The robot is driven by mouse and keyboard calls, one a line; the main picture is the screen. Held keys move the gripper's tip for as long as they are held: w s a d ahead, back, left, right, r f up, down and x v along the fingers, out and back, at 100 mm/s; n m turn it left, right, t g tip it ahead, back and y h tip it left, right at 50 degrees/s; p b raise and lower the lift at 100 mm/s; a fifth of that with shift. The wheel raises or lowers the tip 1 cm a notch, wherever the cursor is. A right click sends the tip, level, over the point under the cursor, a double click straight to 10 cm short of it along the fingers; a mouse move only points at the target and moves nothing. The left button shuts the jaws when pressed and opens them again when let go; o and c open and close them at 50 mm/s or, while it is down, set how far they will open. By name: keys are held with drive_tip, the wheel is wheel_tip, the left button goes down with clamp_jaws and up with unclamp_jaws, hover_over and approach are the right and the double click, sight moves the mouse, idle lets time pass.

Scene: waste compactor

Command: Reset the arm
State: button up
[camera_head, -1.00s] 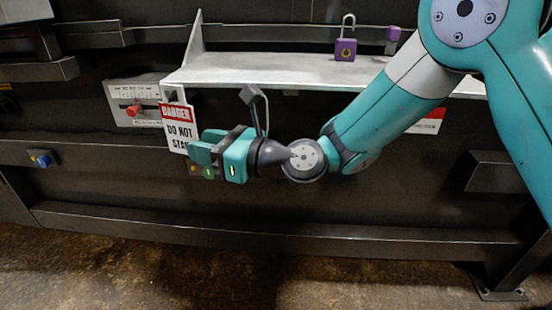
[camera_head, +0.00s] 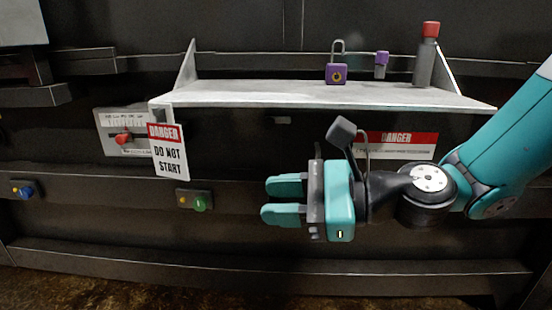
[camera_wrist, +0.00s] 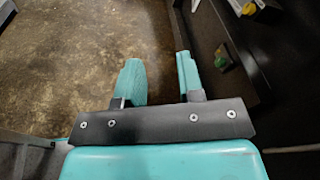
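My gripper (camera_head: 283,200) is in the middle of the head view, in front of the dark machine wall and below the shelf, with its fingers pointing left. In the wrist view its two teal fingers (camera_wrist: 160,80) stand apart with bare floor showing between them. Nothing is held. My arm comes in from the right side of the head view.
A grey shelf (camera_head: 290,95) holds an open purple padlock (camera_head: 336,73), a purple item (camera_head: 381,65) and a red-capped bottle (camera_head: 426,55). A "DANGER DO NOT START" tag (camera_head: 168,152) hangs at its left. Nearby are a red switch (camera_head: 123,138), green button (camera_head: 200,202) and blue button (camera_head: 24,191).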

drive_tip(key=s+d+f+n+g+h, duration=0.35)
drive_tip(key=s+d+n+h, duration=0.8)
drive_tip(key=n, duration=1.05)
wheel_tip(320, 180, up, 21)
drive_tip(key=s+d+p, duration=0.1)
drive_tip(key=d+p, duration=0.1)
drive_tip(key=p, duration=2)
drive_tip(key=shift+n, duration=0.4)
drive_tip(key=shift+s+r, duration=0.1)
